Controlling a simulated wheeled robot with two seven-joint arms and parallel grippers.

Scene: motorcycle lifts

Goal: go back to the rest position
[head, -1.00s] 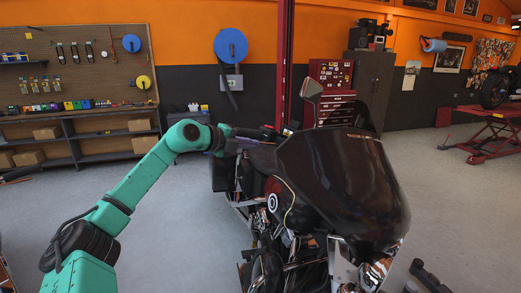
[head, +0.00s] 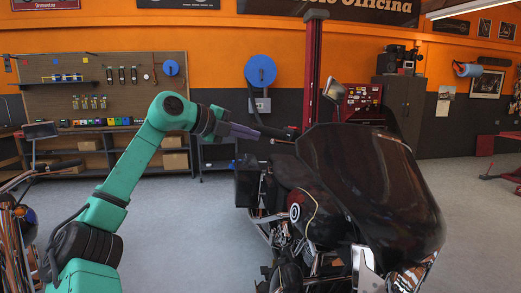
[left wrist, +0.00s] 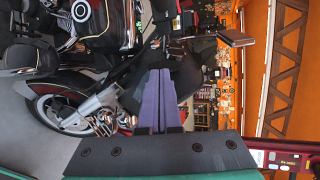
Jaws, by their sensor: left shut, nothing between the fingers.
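My left arm comes in from the left in the head view, bent high at the elbow. My left gripper (head: 256,134) points right, in front of or beside the handlebar of a dark motorcycle (head: 365,185). I cannot tell whether it touches the bar. In the left wrist view the two purple fingers of the left gripper (left wrist: 160,72) lie together, shut and empty, with motorcycle parts beyond them. My right gripper is in neither view.
Another motorcycle's handlebar and mirror (head: 40,131) show at the left edge. A pegboard (head: 100,85) and workbench stand behind my arm. A red post (head: 312,65) and a dark cabinet (head: 402,105) stand behind the motorcycle.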

